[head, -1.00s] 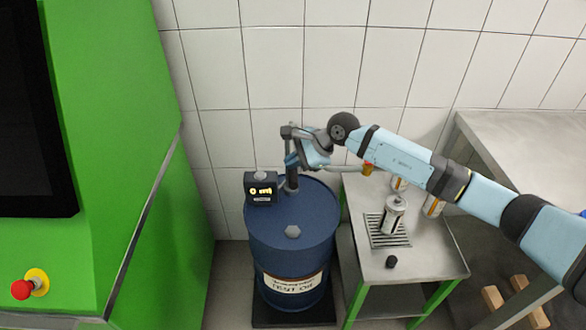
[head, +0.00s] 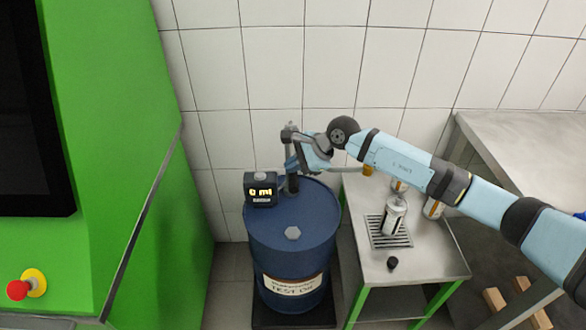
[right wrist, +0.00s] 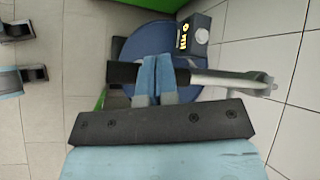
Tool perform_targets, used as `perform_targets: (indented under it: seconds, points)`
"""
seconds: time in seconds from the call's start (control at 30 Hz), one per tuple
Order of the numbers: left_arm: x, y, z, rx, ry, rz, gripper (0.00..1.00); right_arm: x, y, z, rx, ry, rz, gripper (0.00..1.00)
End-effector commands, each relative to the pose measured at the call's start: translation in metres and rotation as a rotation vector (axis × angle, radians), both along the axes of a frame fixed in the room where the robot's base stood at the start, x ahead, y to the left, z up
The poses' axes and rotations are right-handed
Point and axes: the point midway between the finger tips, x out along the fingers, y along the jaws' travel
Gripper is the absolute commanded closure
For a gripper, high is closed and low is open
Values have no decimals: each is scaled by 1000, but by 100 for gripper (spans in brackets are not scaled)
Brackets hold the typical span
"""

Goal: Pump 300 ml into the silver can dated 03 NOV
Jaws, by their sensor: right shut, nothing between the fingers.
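The blue drum (head: 290,232) labelled test oil carries a hand pump (head: 291,160) with its lever at the top. A black meter (head: 261,190) on the drum appears to show 0 ml. A silver can (head: 394,215) stands upright on the grate; its date is too small to read. My right gripper (head: 297,160) is at the pump, beside the lever. In the right wrist view its blue fingers (right wrist: 156,78) are together with nothing between them, over or against the lever's black grip (right wrist: 122,73); contact is unclear.
The metal side table (head: 405,272) holds the grate (head: 377,232), a small black cap (head: 392,263) and two more cans (head: 433,208) partly behind my right arm. A green cabinet (head: 130,150) stands left.

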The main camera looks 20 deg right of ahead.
Motion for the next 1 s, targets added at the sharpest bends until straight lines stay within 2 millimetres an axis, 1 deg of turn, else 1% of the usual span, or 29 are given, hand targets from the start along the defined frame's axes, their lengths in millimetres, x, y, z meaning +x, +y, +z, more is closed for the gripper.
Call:
perform_targets:
  seconds: [1.0]
  points:
    - [1,-1,-8,-6,6,3,39,-2,0,-13,-1,1,0,100]
